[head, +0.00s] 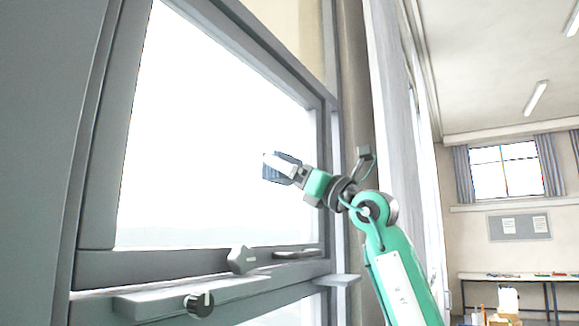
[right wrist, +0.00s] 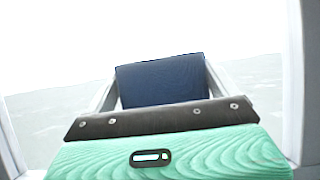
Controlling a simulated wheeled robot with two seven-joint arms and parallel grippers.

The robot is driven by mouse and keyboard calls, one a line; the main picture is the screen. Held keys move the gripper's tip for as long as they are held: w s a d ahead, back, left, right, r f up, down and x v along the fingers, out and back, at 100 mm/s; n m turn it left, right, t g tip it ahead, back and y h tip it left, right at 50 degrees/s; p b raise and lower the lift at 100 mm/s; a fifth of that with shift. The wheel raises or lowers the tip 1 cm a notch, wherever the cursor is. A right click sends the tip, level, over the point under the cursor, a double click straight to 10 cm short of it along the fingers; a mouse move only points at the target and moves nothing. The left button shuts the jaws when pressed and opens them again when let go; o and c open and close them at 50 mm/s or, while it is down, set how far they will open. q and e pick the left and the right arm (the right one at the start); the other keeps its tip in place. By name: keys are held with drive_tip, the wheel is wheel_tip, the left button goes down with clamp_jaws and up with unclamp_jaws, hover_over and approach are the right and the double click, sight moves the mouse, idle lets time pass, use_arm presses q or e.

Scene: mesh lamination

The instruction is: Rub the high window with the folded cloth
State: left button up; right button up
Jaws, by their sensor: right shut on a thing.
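The high window (head: 215,140) is a large bright pane in a grey frame, filling the left and middle of the head view. My right gripper (head: 283,167) is raised in front of the right part of the pane. It is shut on the folded cloth (head: 272,170), a small dark blue pad. In the right wrist view the cloth (right wrist: 160,84) sits between the two pale fingers, with the bright pane behind it. I cannot tell whether the cloth touches the glass. My left gripper is not in view.
A grey sill ledge (head: 190,296) juts out below the pane, with a grey lever (head: 241,260) and a dark knob (head: 200,304) near it. The frame's right upright (head: 329,150) stands close to my right wrist. A table (head: 520,278) stands far back at right.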

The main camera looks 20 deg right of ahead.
sight(280, 179)
drive_tip(key=shift+s+a+f+b, duration=0.15)
drive_tip(key=shift+s+a+b, duration=0.55)
drive_tip(key=shift+a, duration=0.15)
drive_tip(key=shift+s+a+b, duration=0.3)
drive_tip(key=shift+s+a, duration=0.25)
drive_tip(key=shift+a, duration=0.2)
drive_tip(key=shift+s+a+b, duration=0.35)
drive_tip(key=shift+a+b, duration=0.1)
drive_tip(key=shift+b, duration=0.05)
drive_tip(key=shift+s+a+b, duration=0.55)
drive_tip(key=shift+s+a, duration=0.15)
drive_tip(key=shift+a, duration=0.25)
drive_tip(key=shift+s+a+b, duration=0.35)
drive_tip(key=shift+a+b, duration=0.1)
drive_tip(key=shift+a, duration=0.05)
drive_tip(key=shift+s+a+b, duration=0.45)
drive_tip(key=shift+s+a, duration=0.1)
drive_tip(key=shift+a, duration=0.1)
drive_tip(key=shift+s+a, duration=0.2)
drive_tip(key=shift+a, duration=0.15)
drive_tip(key=shift+s+d, duration=0.1)
drive_tip(key=shift+d, duration=0.05)
